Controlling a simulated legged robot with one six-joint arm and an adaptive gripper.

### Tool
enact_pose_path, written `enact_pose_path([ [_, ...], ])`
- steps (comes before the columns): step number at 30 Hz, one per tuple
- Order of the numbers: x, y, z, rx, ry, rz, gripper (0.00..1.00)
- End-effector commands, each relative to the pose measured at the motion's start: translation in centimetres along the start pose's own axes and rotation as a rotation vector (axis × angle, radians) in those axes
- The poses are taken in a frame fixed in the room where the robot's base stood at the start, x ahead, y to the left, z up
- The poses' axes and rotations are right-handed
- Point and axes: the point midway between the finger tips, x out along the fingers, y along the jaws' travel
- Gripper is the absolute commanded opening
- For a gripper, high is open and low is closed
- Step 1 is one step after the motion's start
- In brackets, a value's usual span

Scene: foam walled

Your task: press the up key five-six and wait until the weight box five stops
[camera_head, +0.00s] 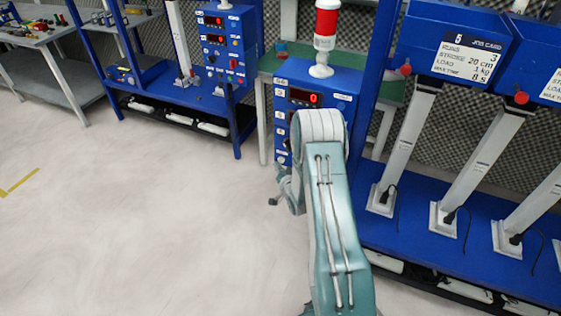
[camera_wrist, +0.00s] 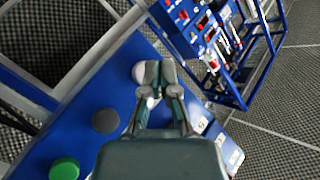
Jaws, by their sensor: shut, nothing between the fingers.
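A blue control box (camera_head: 340,80) with a red-lit display (camera_head: 303,97) stands behind my arm in the head view. In the wrist view its blue panel (camera_wrist: 85,95) carries a white round key (camera_wrist: 139,73), a dark grey key (camera_wrist: 105,121) and a green key (camera_wrist: 64,169). My gripper (camera_wrist: 161,68) is shut and empty, its tips beside the white key and partly over it. I cannot tell whether they touch it. No label marks the up key five-six legibly. Weight box five (camera_head: 418,42) hangs at upper right, with a card numbered 5.
A red and white beacon (camera_head: 325,25) stands on the control box. Pale posts on a blue rack base (camera_head: 410,240) fill the right. Another blue panel (camera_head: 236,50) with red displays stands at the back. The pale floor (camera_head: 140,230) at left is clear.

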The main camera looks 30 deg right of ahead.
Motion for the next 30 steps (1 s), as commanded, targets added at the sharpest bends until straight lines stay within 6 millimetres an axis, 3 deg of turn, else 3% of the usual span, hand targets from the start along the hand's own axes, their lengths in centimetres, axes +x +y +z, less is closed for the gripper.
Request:
enact_pose_path([
  [30, 0.69, 0.51, -0.63, 0.000, 0.000, 0.001, 0.00],
])
